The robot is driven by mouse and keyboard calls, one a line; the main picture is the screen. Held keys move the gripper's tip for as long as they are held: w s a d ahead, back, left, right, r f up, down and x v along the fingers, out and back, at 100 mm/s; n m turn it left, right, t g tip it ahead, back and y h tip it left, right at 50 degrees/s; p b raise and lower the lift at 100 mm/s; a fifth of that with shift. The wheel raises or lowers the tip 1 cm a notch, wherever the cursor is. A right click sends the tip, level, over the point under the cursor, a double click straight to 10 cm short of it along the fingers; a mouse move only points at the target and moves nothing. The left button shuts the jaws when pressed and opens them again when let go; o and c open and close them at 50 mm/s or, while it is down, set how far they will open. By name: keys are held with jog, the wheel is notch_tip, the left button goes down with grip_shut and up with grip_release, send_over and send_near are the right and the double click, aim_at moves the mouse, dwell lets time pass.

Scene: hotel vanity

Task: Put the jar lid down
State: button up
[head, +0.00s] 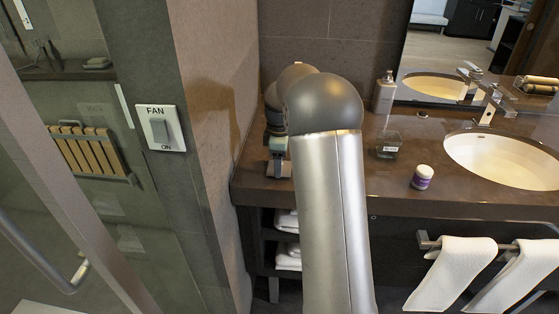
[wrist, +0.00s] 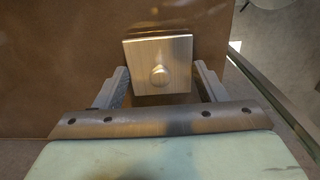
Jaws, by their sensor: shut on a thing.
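The jar lid (wrist: 158,52) is a pale square plate with a round knob, in the wrist view between the two fingers of my gripper (wrist: 160,76). The fingers are shut on its left and right sides. The brown counter lies beneath it; whether the lid touches the counter I cannot tell. In the head view my gripper (head: 279,167) is low over the counter's left end, partly hidden by my arm, and the lid cannot be made out. A small square glass jar (head: 388,146) stands on the counter to the right of my arm.
A wall (head: 215,70) rises at the counter's left end. Towels (head: 455,270) hang in front.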

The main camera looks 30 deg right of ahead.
jog(key=o, duration=1)
jog(key=shift+f, duration=0.1)
notch_tip(320, 180, up, 12)
jog(key=shift+r, duration=0.2)
